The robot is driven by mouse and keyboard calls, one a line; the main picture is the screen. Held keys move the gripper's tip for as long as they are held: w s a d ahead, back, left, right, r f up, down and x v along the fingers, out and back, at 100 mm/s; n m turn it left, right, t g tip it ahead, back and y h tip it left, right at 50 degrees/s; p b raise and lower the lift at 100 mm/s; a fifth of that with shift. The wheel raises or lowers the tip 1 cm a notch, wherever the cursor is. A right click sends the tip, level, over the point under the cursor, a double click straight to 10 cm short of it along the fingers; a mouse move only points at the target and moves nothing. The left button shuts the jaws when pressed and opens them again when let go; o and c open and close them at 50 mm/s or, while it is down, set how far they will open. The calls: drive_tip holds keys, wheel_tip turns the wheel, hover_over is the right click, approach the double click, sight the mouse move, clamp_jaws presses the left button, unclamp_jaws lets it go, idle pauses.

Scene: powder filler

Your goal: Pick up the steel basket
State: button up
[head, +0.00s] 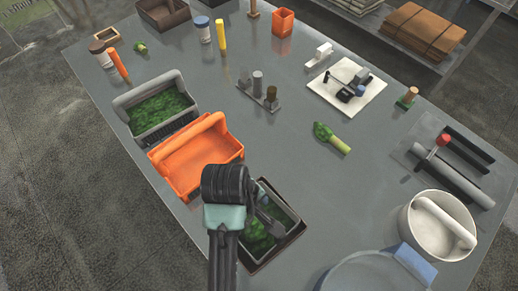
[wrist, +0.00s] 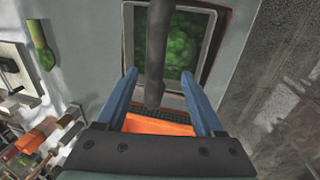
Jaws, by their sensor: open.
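A grey-rimmed basket with green contents (wrist: 157,108) sits in a dark brown tray below my gripper; it looks like the steel basket. Its rim also shows in the head view (head: 284,208). In the wrist view, its dark handle bar (wrist: 157,45) runs between the two blue fingers. My gripper (wrist: 159,76) is open around the bar, with gaps on both sides. In the head view, my arm hides part of this basket and of my gripper (head: 268,215). Another grey basket with green contents (head: 119,101) stands further up the table at left.
An orange basket (head: 211,157) stands close beside my arm. A white pot (head: 414,226) and a blue-handled pan (head: 372,276) stand at lower right. A green-topped tool (head: 332,138) lies mid-table. The table between it and the basket is clear.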

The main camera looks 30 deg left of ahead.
drive_tip(key=f, duration=0.3)
drive_tip(key=shift+w+d, duration=0.1)
drive_tip(key=shift+w, duration=0.3)
drive_tip(key=shift+w+d+f+p, duration=0.2)
drive_tip(key=shift+f+p, duration=0.15)
drive_tip(key=shift+f, duration=0.5)
drive_tip(key=shift+w+d+f+p, duration=0.1)
drive_tip(key=shift+w+f+p, duration=0.2)
drive_tip(key=shift+f, duration=0.55)
drive_tip(key=shift+w+d+f+p, duration=0.15)
drive_tip(key=shift+f+p, duration=0.2)
drive_tip(key=shift+f, duration=0.5)
clamp_jaws()
